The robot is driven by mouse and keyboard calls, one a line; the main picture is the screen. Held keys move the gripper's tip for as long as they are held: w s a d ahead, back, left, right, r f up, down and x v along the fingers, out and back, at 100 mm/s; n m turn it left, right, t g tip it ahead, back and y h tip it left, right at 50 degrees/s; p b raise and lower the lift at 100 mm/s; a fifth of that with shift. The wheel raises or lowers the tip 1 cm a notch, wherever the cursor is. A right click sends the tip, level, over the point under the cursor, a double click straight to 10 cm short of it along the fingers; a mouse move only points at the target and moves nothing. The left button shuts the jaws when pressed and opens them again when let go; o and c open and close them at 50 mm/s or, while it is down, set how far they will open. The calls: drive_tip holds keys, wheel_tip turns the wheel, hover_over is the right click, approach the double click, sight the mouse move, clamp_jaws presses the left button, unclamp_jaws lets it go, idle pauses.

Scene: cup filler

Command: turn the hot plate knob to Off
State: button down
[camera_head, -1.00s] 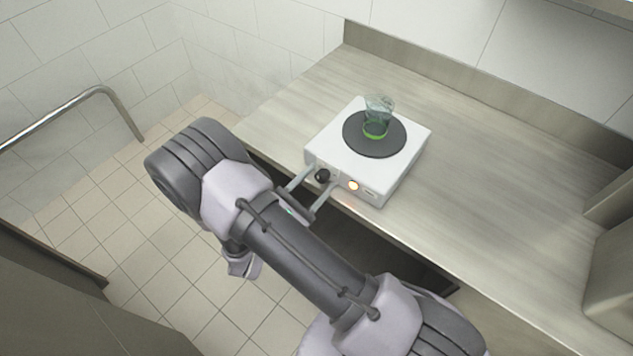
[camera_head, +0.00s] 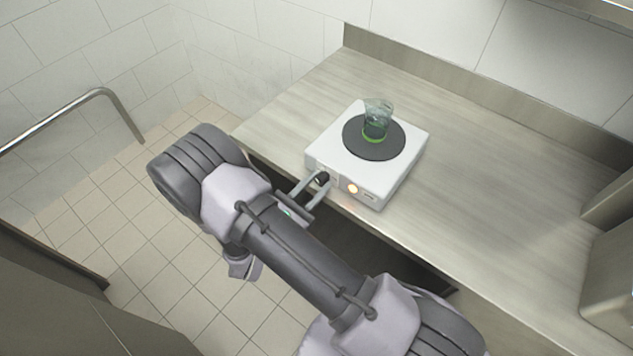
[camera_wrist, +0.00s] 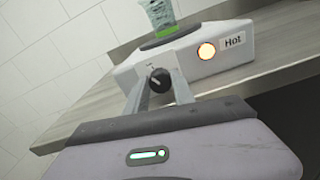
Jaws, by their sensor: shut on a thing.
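The white hot plate (camera_head: 338,161) with a dark round heating disc stands on the counter. Its black knob (camera_head: 322,178) is on the front face, and it also shows in the wrist view (camera_wrist: 160,80). The knob has a pale pointer mark; the small print around it is too blurred to read. My gripper (camera_head: 318,184) is shut on the knob, one finger on each side. An orange lamp (camera_wrist: 207,51) glows beside a "Hot" label (camera_wrist: 235,41). A glass beaker (camera_head: 377,117) with green liquid stands on the disc.
The counter (camera_head: 480,200) is bare around the hot plate. A back ledge runs along the wall, and a metal box (camera_head: 612,255) stands at the right. A rail (camera_head: 70,112) is at the left.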

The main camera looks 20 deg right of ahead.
drive_tip(key=n+p, duration=0.2)
drive_tip(key=n, duration=0.4)
drive_tip(key=shift+r+p, duration=0.1)
drive_tip(key=shift+p, duration=0.2)
drive_tip(key=n+p, duration=0.1)
drive_tip(key=n, duration=0.4)
drive_tip(key=shift+n, duration=0.4)
drive_tip(key=c, duration=1.1)
unclamp_jaws()
drive_tip(key=shift+o, duration=0.2)
